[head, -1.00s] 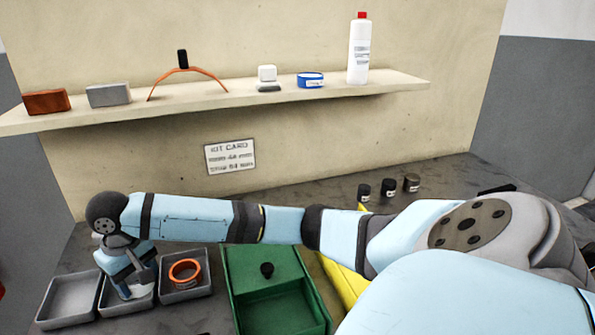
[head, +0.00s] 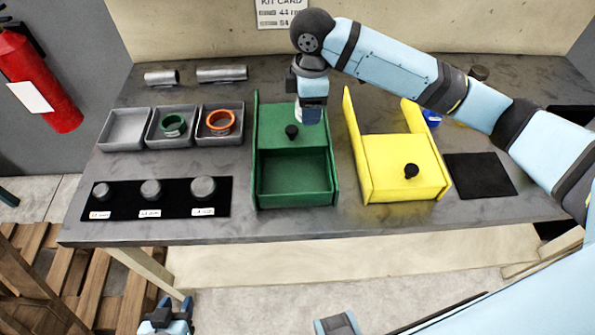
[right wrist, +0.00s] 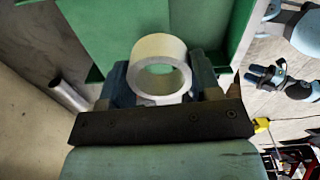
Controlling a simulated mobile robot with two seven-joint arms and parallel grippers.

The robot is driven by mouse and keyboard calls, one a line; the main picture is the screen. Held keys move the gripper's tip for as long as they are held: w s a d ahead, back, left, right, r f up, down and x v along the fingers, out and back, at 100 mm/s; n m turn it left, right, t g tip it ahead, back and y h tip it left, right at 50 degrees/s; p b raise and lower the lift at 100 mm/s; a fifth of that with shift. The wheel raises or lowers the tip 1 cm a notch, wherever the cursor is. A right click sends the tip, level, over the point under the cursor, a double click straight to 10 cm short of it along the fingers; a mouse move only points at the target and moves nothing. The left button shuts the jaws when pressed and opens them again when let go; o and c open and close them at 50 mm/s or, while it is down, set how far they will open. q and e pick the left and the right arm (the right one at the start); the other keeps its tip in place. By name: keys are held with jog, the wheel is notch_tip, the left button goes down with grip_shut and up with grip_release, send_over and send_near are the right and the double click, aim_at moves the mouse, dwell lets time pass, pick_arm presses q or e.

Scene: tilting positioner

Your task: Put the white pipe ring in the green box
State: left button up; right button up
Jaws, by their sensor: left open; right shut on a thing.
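The white pipe ring (right wrist: 160,68) is between the fingers of my right gripper (right wrist: 160,85) in the right wrist view. In the head view my right gripper (head: 309,119) is over the rear part of the green box (head: 257,185), near its black knob (head: 292,132); the ring is mostly hidden there. The green box has a covered rear half and an open front compartment that looks empty. Green walls (right wrist: 115,35) stand behind the ring in the wrist view. My left gripper (head: 166,318) is open and empty, below the table's front edge.
A yellow box (head: 385,185) stands right of the green box. Three grey trays (head: 125,147) stand left; two hold a green ring (head: 172,125) and an orange ring (head: 220,122). Grey discs (head: 150,190) lie on a black strip in front.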

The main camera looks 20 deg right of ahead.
notch_tip(320, 180, up, 3)
jog(key=s+a+n+p, duration=0.2)
jog(key=a+n, duration=0.1)
jog(key=n, duration=0.6)
jog(key=n+p, duration=0.2)
jog(key=n, duration=1.2)
send_over(295, 180)
notch_tip(295, 180, down, 13)
jog(key=shift+a+r, duration=0.1)
jog(key=shift+r, duration=0.1)
jog(key=shift+f, duration=2.7)
jog(key=shift+f, duration=0.1)
jog(key=o, duration=1.1)
notch_tip(295, 180, up, 12)
jog(key=shift+r+b, duration=0.15)
jog(key=shift+b, duration=0.15)
